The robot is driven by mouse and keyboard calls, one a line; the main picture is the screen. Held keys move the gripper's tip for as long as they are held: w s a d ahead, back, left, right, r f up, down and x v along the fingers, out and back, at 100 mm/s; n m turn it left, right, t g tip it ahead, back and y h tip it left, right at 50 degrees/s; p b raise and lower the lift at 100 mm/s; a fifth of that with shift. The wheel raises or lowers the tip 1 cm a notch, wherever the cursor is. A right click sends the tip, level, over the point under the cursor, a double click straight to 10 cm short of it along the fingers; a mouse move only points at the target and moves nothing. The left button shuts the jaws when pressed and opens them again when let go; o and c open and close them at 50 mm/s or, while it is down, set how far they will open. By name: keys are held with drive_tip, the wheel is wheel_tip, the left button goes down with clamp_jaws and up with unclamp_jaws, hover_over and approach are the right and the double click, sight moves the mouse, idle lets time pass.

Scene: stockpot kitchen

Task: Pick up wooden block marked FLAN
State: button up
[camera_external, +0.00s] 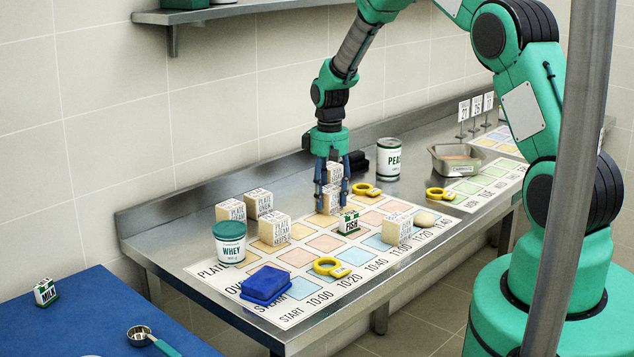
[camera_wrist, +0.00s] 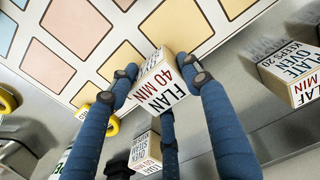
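The wooden block marked FLAN 40 MIN (camera_wrist: 163,86) shows in the wrist view, between my gripper's blue fingers (camera_wrist: 160,75). One finger lies along each side of it and a third is at its near side. I cannot tell whether the fingers press on it. In the external view my gripper (camera_external: 332,190) points down over the far part of the printed board, with its fingers around a wooden block (camera_external: 331,203). That block's print is too small to read there, and it seems to rest on the board.
Several other wooden blocks (camera_external: 275,228) stand nearby, one close behind my fingers. A PEA can (camera_external: 388,160) stands behind right.

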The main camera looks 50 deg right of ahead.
sight(330, 189)
drive_tip(key=c, duration=0.4)
drive_tip(key=shift+o, duration=0.2)
drive_tip(key=shift+r+p, duration=0.4)
drive_tip(key=shift+r, duration=4.65)
drive_tip(key=shift+s, duration=0.1)
